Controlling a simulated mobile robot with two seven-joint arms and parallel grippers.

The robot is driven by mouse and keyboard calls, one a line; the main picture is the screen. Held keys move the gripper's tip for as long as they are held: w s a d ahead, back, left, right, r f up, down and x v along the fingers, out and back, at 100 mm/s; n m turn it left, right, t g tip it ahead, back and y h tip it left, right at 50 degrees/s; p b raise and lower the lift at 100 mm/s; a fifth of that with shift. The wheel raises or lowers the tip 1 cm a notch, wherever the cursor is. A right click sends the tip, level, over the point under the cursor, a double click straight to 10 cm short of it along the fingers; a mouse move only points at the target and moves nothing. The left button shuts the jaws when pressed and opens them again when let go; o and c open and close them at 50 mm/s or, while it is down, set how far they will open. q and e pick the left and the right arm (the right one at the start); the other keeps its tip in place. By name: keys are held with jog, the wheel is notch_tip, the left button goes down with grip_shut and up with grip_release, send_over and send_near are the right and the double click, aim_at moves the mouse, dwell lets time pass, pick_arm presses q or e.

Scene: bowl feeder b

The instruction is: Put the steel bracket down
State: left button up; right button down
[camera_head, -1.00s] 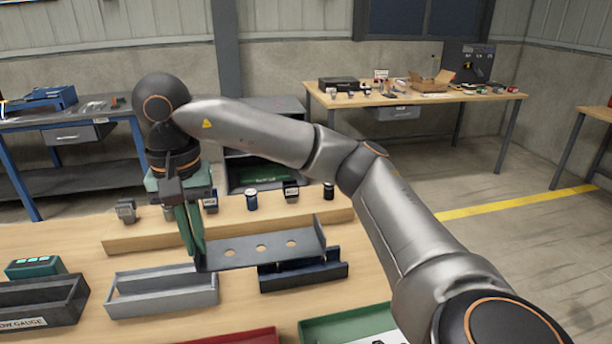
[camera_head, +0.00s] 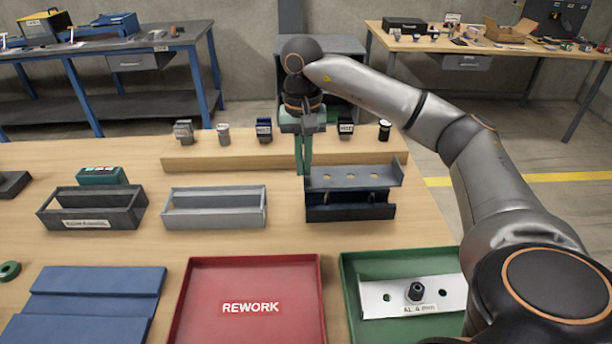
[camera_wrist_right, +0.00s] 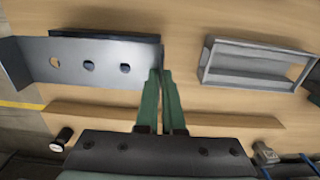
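The steel bracket (camera_head: 340,184) is a grey plate with a row of three holes and an upturned right end. My right gripper (camera_head: 303,172) has its green fingers closed on the bracket's left end; the wrist view shows the fingertips (camera_wrist_right: 160,74) pinching the edge of the bracket (camera_wrist_right: 108,76). The bracket lies roughly level directly over a dark blue open bin (camera_head: 350,213) and hides part of its top. I cannot tell whether bracket and bin touch. My left gripper is not in view.
A light grey bin (camera_head: 215,221) and a dark grey bin (camera_head: 90,222) stand to the left. A red REWORK tray (camera_head: 312,275) and a green tray (camera_head: 346,272) holding a metal plate are in front. A wooden ledge (camera_head: 235,157) with several small parts runs behind.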

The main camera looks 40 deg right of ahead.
jog(key=f, duration=0.3)
jog(key=shift+d+f, duration=0.35)
jog(key=shift+d, duration=0.05)
jog(key=shift+f, duration=0.5)
jog(key=shift+f, duration=0.15)
